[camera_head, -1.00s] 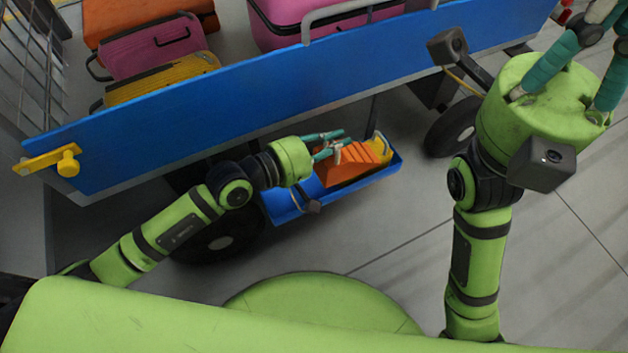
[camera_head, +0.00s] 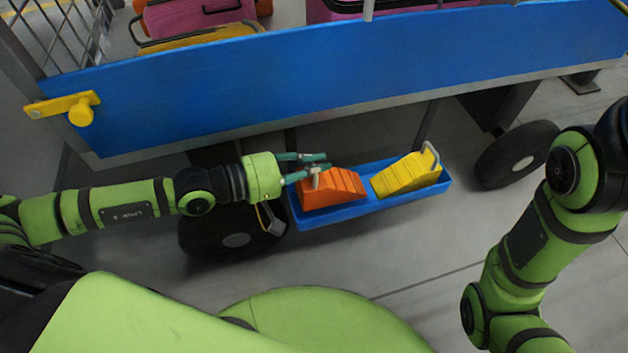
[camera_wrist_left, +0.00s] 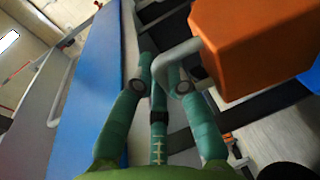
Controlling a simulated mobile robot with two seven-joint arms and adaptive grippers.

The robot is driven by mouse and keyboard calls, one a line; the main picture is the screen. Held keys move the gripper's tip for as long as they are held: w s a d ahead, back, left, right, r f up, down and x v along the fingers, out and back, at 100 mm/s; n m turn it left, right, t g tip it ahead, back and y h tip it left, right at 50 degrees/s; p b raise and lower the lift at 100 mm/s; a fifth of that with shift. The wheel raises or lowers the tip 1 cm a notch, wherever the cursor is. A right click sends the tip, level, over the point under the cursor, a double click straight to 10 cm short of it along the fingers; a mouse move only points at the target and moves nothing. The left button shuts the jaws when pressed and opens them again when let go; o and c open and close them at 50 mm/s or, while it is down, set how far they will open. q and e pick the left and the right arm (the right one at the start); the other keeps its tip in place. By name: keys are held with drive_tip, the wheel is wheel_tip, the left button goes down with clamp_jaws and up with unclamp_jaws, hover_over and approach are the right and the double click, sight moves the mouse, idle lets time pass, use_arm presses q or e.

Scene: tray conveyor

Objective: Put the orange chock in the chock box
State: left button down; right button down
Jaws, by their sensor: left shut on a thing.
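The orange chock (camera_head: 335,188) is a ribbed wedge with a grey handle. My left gripper (camera_head: 318,168) is shut on that handle. In the left wrist view the fingers (camera_wrist_left: 160,74) close around the bent grey handle, with the orange body (camera_wrist_left: 255,45) to the right. The blue chock box (camera_head: 375,206) hangs low under the cart. The orange chock is at its left half, behind the front wall. I cannot tell whether its underside touches the box floor. My right gripper is outside the picture.
A yellow chock (camera_head: 408,174) with a grey handle sits in the right part of the box. The cart's blue side panel (camera_head: 330,85) overhangs the box. Black wheels (camera_head: 515,155) stand either side. Suitcases lie on the cart. Floor in front is clear.

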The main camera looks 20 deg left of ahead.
sight(323, 176)
use_arm(q)
wheel_tip(323, 176, down, 4)
drive_tip(key=b, duration=0.2)
drive_tip(key=shift+r+b, duration=0.25)
drive_tip(key=shift+b, duration=0.15)
drive_tip(key=shift+f, duration=0.2)
drive_tip(key=c, duration=1.2)
unclamp_jaws()
drive_tip(key=shift+f, duration=0.1)
drive_tip(key=shift+c, duration=0.2)
